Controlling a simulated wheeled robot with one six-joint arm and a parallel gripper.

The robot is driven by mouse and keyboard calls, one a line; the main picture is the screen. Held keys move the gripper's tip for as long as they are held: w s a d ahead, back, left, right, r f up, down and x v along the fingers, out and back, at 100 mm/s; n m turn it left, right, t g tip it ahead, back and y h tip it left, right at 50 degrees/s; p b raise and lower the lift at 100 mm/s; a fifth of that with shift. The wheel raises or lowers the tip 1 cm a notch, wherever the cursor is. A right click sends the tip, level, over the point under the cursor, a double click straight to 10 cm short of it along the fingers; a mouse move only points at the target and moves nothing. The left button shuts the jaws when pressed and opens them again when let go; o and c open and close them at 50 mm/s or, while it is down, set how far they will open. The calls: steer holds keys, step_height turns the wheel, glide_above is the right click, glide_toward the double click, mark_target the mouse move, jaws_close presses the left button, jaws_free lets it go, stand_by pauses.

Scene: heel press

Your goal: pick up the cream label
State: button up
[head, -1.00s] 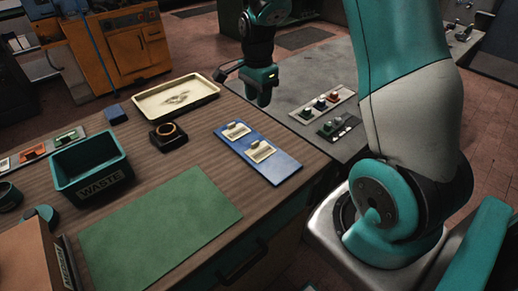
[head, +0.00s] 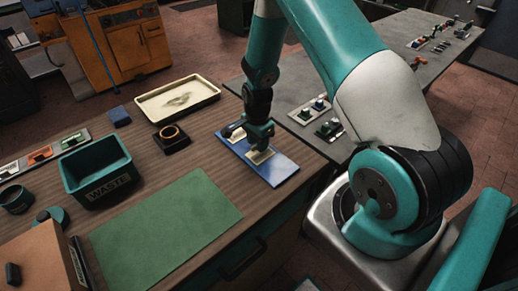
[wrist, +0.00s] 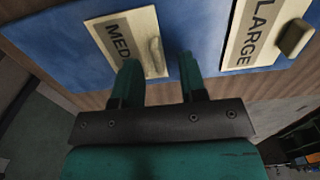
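A blue board (head: 281,171) on the wooden bench carries two cream labels with small raised grips. In the wrist view one cream label (wrist: 113,30) reads "MED", the rest of its word covered, and the other cream label (wrist: 244,42) reads "LARGE". My gripper (wrist: 160,68) is open. Its fingers stand apart on either side of the MED label's grip (wrist: 155,50), with a gap to each side; I cannot tell the height.
A green mat (head: 165,231), a teal WASTE bin (head: 97,188), a black ring-shaped holder (head: 172,146) and a cream tray (head: 178,117) stand on the bench. A grey table (head: 352,92) with several small coloured pieces lies beyond. The bench between mat and board is clear.

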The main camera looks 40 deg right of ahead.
steer(key=shift+f, duration=0.1)
jaws_close()
stand_by(0.3)
step_height(320, 180, up, 19)
steer(key=b, duration=0.4)
steer(key=shift+w+f+b, duration=0.4)
steer(key=shift+f+b, duration=0.05)
steer(key=shift+f, duration=2.6)
steer(key=shift+w+f+b, duration=0.4)
steer(key=shift+f+b, duration=0.05)
steer(key=shift+f, duration=2.6)
steer(key=shift+w+f+b, duration=0.4)
steer(key=shift+f+b, duration=0.05)
steer(key=shift+f, duration=2.6)
